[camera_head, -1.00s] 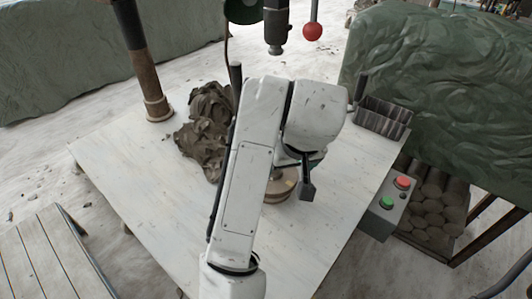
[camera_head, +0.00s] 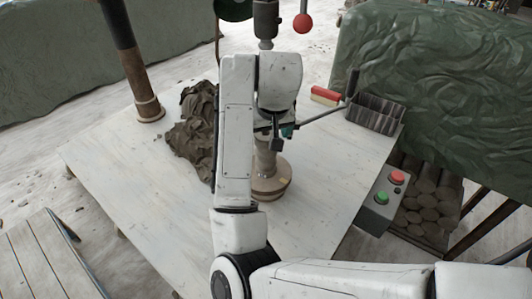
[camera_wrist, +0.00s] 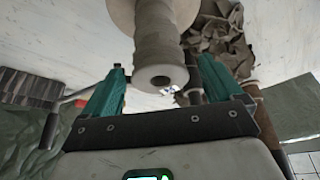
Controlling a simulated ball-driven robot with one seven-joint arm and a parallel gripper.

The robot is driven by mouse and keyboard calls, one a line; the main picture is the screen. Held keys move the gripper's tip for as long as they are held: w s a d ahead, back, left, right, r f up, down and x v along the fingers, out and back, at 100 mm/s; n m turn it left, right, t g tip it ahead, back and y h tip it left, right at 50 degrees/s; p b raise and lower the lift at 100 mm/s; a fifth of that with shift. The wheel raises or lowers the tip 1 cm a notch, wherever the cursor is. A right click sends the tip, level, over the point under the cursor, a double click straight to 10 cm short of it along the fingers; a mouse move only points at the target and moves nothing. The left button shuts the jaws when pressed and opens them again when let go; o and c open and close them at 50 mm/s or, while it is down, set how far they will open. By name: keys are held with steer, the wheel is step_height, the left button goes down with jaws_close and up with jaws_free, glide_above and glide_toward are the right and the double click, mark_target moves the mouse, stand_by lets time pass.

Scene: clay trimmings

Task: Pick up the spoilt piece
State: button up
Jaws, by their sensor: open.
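A brown-grey clay piece (camera_head: 265,158) stands upright on a round tan disc (camera_head: 272,190) on the white table; I take it for the spoilt piece. My arm hides its top in the head view. In the wrist view the clay piece (camera_wrist: 160,50) shows as a ribbed column with a hole in its near end. My gripper (camera_wrist: 162,66) is open, with one green finger on each side of that end. Gaps show between the fingers and the clay. In the head view my gripper (camera_head: 276,130) is over the piece, mostly hidden by my arm.
A heap of brown clay scraps (camera_head: 193,130) lies left of the piece. A dark ribbed tray (camera_head: 375,113) and a red-and-cream block (camera_head: 325,96) are at the back right. A dark post (camera_head: 130,60) rises at left; a spindle (camera_head: 265,20) hangs above. The table's front is clear.

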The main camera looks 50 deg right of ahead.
steer(key=x, duration=0.3)
steer(key=shift+f, duration=0.1)
steer(key=c, duration=1.5)
